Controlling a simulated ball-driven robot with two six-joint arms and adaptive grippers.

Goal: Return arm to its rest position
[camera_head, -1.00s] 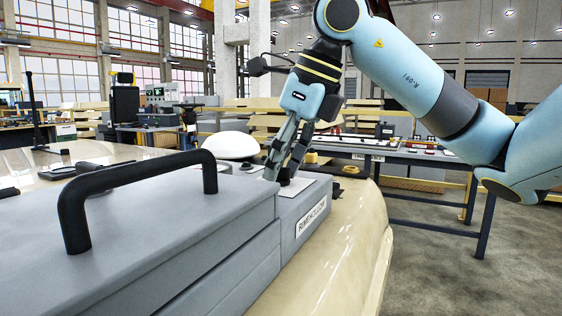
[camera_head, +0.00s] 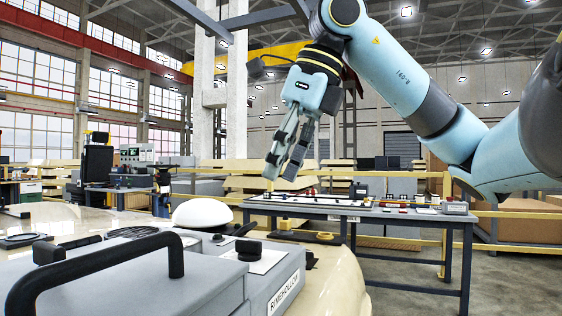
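My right gripper (camera_head: 284,172) hangs at the end of my blue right arm (camera_head: 385,68), above the grey cab trolley box (camera_head: 215,276). Its two fingers point down and are slightly apart at the tips, with nothing visible between them. It is clear of the box and of the black knob (camera_head: 249,249) on the white plate below it. My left gripper is not in view.
A black handle (camera_head: 100,268) rises from the box at the lower left. A white dome (camera_head: 202,212) sits behind the box. A workbench (camera_head: 385,213) with small parts stands behind on the right. Open floor lies at the lower right.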

